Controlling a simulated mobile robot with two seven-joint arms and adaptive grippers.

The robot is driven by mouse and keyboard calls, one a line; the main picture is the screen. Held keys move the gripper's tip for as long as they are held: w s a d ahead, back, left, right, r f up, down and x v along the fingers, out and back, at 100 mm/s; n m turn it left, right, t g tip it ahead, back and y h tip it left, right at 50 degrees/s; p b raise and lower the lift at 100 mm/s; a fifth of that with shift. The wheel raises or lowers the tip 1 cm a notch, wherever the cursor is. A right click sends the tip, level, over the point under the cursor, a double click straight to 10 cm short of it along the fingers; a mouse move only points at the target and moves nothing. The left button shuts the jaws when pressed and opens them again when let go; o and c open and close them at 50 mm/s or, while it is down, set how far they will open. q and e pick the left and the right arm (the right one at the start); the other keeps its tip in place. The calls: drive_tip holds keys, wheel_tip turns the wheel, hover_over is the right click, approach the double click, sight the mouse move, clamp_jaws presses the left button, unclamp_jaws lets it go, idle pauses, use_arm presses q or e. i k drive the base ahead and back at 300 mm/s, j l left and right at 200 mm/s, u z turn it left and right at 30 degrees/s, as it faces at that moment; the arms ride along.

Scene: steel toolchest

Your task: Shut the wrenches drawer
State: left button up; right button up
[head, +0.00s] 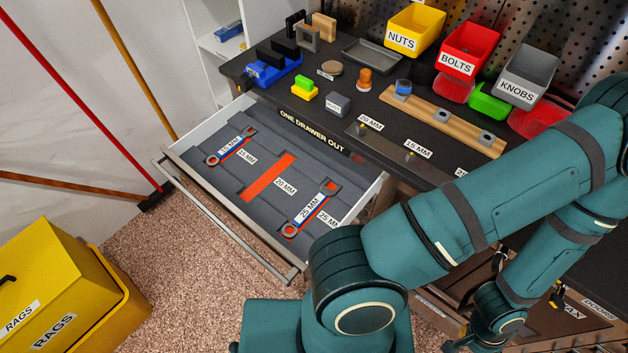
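The wrenches drawer (268,177) is pulled far out of the toolchest below the worktop. Its dark foam liner holds a 15 MM wrench (232,146) and a 25 MM wrench (309,207). The 20 MM slot (268,177) between them shows bare orange. The drawer's long metal handle (222,218) runs along its front. My large teal arm reaches in from the right, and its elbow hides the area by the drawer's right front corner. A second teal arm part shows at lower right. Neither gripper is in view.
The worktop above holds NUTS (414,31), BOLTS (467,50) and KNOBS (525,77) bins, a wooden rail (443,119) and small blocks. A yellow RAGS bin (62,292) stands at lower left. Red (75,90) and orange (135,62) poles lean at left. Speckled floor before the drawer is clear.

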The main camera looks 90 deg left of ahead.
sight(264, 183)
drive_tip(key=k+l, duration=0.1)
drive_tip(key=k, duration=0.65)
drive_tip(key=k+u, duration=0.3)
drive_tip(key=k+j+u, duration=0.25)
drive_tip(key=k+l+u, duration=0.1)
drive_tip(key=u, duration=1.5)
drive_tip(key=k+l+z, duration=0.15)
drive_tip(key=l+z, duration=0.2)
